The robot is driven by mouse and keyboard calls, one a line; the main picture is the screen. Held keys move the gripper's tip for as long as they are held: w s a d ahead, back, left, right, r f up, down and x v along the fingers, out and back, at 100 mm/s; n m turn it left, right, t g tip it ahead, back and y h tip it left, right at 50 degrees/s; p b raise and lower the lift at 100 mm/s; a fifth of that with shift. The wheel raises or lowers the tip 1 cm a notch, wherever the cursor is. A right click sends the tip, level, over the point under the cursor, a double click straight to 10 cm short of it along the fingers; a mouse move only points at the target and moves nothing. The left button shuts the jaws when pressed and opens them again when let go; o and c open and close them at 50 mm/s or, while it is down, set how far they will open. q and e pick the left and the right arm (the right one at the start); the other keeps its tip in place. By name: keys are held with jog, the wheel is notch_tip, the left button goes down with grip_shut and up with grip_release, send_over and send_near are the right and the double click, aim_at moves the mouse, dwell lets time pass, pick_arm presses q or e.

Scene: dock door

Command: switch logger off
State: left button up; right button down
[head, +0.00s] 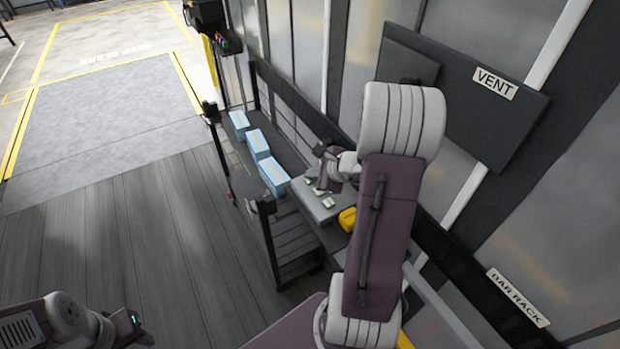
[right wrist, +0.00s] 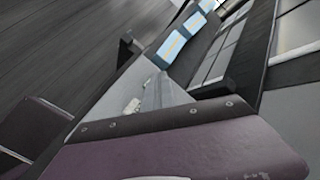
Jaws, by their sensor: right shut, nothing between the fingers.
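Small pale devices (head: 329,203) lie on a grey board (head: 318,211) on the shelf by the wall; I cannot tell which of them, if any, is the logger. In the right wrist view small pale pieces (right wrist: 133,106) lie on the shelf beyond my gripper's purple body. My right gripper (head: 318,178) is shut and empty, just above the board in the head view; its fingertips are small and partly hidden. I cannot tell whether it touches anything. The end of my left arm shows at the bottom left, with its fingers not clear.
Several light blue boxes (head: 257,144) stand in a row along the shelf; they also show in the right wrist view (right wrist: 171,46). A yellow object (head: 347,219) sits beside the board. A dark panel marked VENT (head: 494,84) is on the wall. The wooden floor (head: 110,235) at left is clear.

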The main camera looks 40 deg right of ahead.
aim_at(312, 181)
jog(key=shift+r+p, duration=0.7)
jog(key=shift+r, duration=0.25)
notch_tip(312, 181, up, 5)
jog(key=p, duration=0.4)
dwell(0.6)
